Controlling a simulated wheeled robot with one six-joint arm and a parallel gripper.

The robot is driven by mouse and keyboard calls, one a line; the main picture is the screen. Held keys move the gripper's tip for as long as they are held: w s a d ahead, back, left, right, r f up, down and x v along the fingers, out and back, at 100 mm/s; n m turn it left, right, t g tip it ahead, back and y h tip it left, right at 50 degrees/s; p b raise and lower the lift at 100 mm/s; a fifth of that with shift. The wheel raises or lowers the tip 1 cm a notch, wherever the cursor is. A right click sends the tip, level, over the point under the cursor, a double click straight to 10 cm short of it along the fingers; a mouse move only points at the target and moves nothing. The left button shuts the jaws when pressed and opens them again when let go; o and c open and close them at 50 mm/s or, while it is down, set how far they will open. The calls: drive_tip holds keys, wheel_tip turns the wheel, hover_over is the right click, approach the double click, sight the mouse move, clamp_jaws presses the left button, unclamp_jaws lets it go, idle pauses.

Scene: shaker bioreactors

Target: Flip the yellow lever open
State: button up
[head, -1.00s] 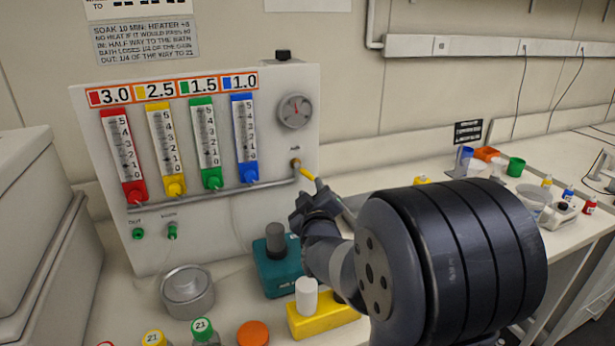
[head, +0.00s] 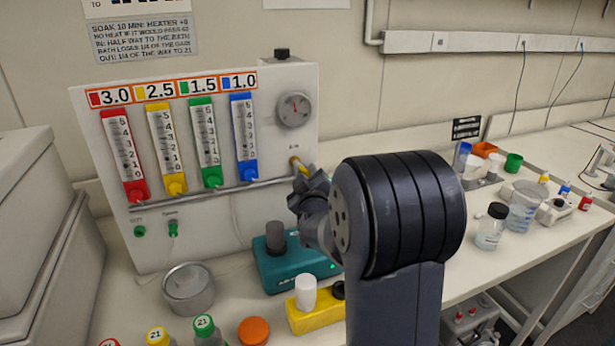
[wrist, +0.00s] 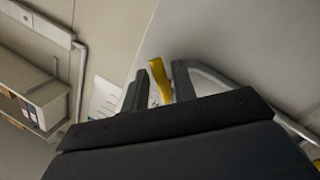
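The yellow lever (head: 299,165) sits on the white panel (head: 275,75), below the round gauge. In the head view only its end at the panel shows; my gripper and wrist hide the rest. In the wrist view the lever (wrist: 158,78) is a yellow bar in the gap between my fingers, nearer the middle of the gap than either finger. My gripper (wrist: 158,88) is open, with its two dark fingers apart. In the head view my gripper (head: 305,186) is close to the panel, at the lever. I cannot tell whether a finger touches it.
A metal pipe (head: 205,194) runs across the panel under the coloured flow tubes. Bottles and a metal pot (head: 188,288) stand at the front left. Cups and jars stand at the right.

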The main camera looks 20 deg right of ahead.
clamp_jaws()
drive_tip(key=shift+f, duration=0.1)
drive_tip(key=shift+a+f+m+g+y+b, duration=0.1)
drive_tip(key=shift+a+m+g+y+b, duration=0.25)
drive_tip(key=shift+m+b, duration=0.9)
drive_tip(key=shift+a+f+m+g+y+b, duration=0.1)
drive_tip(key=shift+a+m+g+y+b, duration=0.25)
drive_tip(key=shift+m+b, duration=0.9)
drive_tip(key=shift+a+f+m+g+y+b, duration=0.1)
drive_tip(key=shift+a+m+g+y+b, duration=0.2)
drive_tip(key=shift+m+b, duration=0.95)
drive_tip(key=shift+a+r, duration=0.1)
drive_tip(key=shift+o, duration=1)
unclamp_jaws()
